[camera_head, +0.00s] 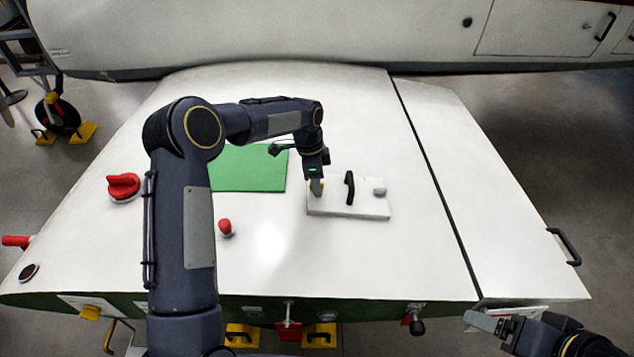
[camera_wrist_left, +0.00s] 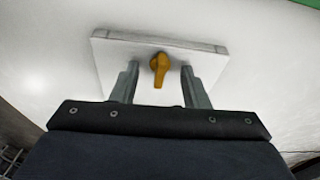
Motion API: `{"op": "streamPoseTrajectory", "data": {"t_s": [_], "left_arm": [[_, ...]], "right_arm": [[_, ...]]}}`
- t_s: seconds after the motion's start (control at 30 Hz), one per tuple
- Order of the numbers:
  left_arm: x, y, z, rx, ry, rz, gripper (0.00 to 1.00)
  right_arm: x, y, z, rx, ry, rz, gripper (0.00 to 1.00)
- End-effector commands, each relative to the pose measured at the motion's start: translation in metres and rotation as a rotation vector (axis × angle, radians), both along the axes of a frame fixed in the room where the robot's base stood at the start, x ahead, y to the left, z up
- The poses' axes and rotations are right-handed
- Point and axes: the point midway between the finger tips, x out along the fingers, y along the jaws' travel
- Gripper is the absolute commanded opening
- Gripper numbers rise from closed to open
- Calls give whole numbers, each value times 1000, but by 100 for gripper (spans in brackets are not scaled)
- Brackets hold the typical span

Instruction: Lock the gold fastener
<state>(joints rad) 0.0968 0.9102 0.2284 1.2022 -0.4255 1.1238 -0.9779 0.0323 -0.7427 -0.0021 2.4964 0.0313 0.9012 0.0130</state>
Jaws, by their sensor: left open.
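The gold fastener (camera_wrist_left: 158,68) shows in the left wrist view as a small lever on a white panel, its narrow end pointing down in the picture. My left gripper (camera_wrist_left: 160,85) is open, with one finger on each side of the fastener; I cannot tell whether either finger touches it. In the head view my left gripper (camera_head: 316,187) is at the left end of the white panel (camera_head: 345,209) and mostly hides the fastener. My right gripper (camera_head: 484,322) is at the bottom right, away from the panel, and its opening is unclear.
The panel also bears a black handle (camera_head: 350,188) and a grey knob (camera_head: 379,191). A green mat (camera_head: 250,170) lies left of it. The surface right of the panel is clear.

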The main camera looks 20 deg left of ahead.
Motion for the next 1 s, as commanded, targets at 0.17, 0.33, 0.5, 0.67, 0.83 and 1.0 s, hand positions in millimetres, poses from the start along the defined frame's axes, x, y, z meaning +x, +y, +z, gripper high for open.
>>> {"op": "streamPoseTrajectory", "data": {"t_s": [0.17, 0.33, 0.5, 0.67, 0.83, 1.0], "left_arm": [[0, 0, 1, 0, 0, 0, 41], [1, -1, 13, 0, -1, 0, 41], [3, -2, 26, 0, -2, 0, 41], [5, -3, 37, 1, -2, 0, 41], [6, -4, 48, 0, -2, 0, 41], [6, -5, 50, 0, 0, 0, 41]], "right_arm": [[0, 0, 0, 0, 0, 0, 83], [0, 0, 4, 0, 0, 0, 83], [0, 0, 7, 0, 0, 0, 83], [0, 0, 6, 0, 0, 0, 83], [0, 0, 6, 0, 0, 0, 83], [0, 0, 6, 0, 0, 0, 83]]}}
